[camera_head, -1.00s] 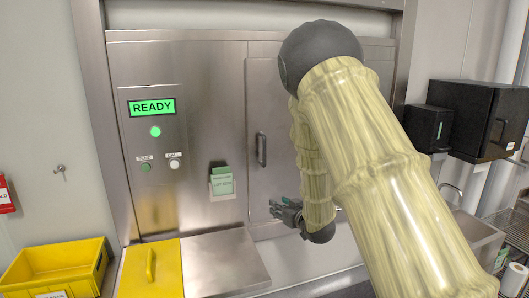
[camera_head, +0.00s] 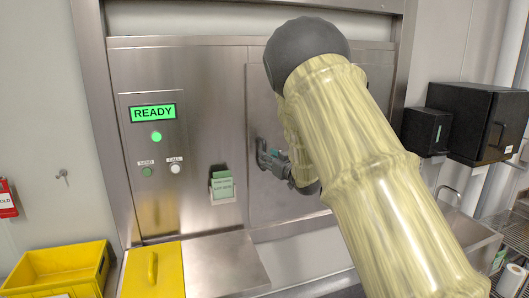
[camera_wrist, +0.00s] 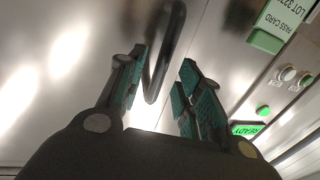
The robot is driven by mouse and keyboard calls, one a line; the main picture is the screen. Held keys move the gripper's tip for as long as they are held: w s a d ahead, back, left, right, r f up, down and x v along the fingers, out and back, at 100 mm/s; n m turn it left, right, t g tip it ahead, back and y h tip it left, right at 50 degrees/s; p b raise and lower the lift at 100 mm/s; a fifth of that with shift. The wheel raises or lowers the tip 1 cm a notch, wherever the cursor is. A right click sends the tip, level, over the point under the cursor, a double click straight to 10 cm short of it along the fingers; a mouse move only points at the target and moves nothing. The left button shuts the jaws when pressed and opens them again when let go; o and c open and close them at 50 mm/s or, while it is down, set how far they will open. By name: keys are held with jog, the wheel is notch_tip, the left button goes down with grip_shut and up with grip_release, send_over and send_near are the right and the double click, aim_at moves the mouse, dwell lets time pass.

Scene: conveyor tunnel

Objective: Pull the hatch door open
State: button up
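The hatch door (camera_head: 263,100) is a flat steel panel, standing flush with the wall around it as far as I can see. My arm hides much of its right side. Its dark upright handle (camera_wrist: 166,50) shows in the wrist view, running between the two teal-padded fingers. My gripper (camera_head: 262,158) is at the handle in the head view and largely covers it. In the wrist view my gripper (camera_wrist: 162,66) is open, with a gap on both sides of the handle. I cannot tell how deep the handle sits between the fingers.
A control panel (camera_head: 157,185) with a green READY display (camera_head: 153,112) is left of the door. A green pass card (camera_head: 222,185) sits in a holder beside the door. A steel ledge (camera_head: 225,262), a yellow lid (camera_head: 152,272) and a yellow bin (camera_head: 60,272) are below.

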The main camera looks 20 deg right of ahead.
aim_at(264, 169)
jog(key=shift+w+a+p, duration=0.2)
jog(key=shift+w+p, duration=0.05)
jog(key=shift+w, duration=0.6)
jog(key=shift+w+a+p, duration=0.15)
jog(key=shift+w+p, duration=0.05)
jog(key=shift+w, duration=0.65)
grip_shut()
